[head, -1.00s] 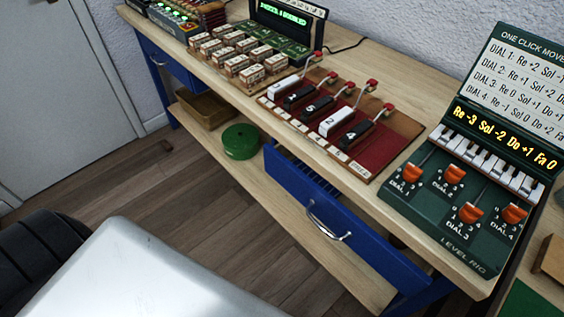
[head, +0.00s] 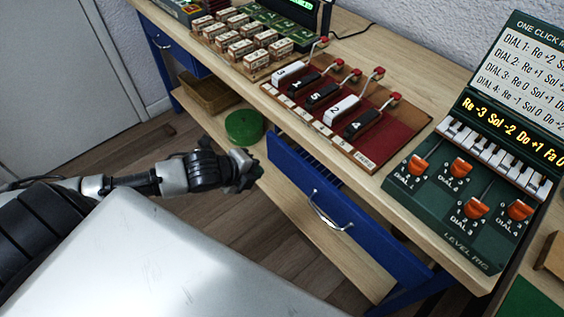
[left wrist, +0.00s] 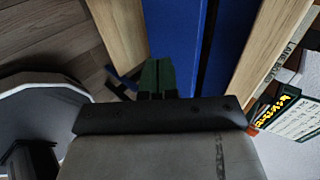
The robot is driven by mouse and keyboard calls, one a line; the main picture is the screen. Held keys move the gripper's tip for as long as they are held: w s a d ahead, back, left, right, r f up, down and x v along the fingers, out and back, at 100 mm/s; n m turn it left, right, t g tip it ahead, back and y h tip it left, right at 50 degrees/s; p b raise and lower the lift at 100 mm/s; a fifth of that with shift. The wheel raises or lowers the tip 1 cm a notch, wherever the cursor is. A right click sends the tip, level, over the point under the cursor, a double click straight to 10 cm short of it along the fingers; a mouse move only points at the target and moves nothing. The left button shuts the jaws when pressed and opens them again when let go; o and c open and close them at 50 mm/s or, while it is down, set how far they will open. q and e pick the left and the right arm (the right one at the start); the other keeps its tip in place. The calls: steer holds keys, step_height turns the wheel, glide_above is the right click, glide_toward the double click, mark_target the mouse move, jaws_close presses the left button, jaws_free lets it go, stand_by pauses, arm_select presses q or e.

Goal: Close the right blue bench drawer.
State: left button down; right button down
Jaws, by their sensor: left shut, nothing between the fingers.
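The right blue bench drawer (head: 345,228) is pulled out from under the wooden workbench (head: 388,190). Its front has a curved silver handle (head: 328,212), and a dark strip of its inside shows behind the top edge. My left gripper (head: 243,170) is to the left of the drawer front, at about the height of its left end, empty and apart from it as far as I can tell. In the left wrist view its shut fingers (left wrist: 157,76) overlap the blue drawer (left wrist: 173,35), with the handle not visible. My right gripper is in neither view.
A lower shelf (head: 290,215) runs under the bench and holds a green round object (head: 245,126) and a brown box (head: 210,93). A left blue drawer (head: 168,48) is farther back. A key panel (head: 400,130) and a dial rig (head: 440,215) stand on top.

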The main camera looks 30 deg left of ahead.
mark_target(289, 163)
arm_select(q)
steer(key=x, duration=0.3)
steer(key=w+r+x, duration=0.1)
steer(key=x, duration=0.5)
steer(key=shift+w+d+r+b, duration=0.2)
steer(key=shift+d+r+b, duration=0.05)
steer(key=shift+b, duration=0.1)
steer(key=shift+w+d, duration=0.15)
steer(key=shift+w, duration=0.3)
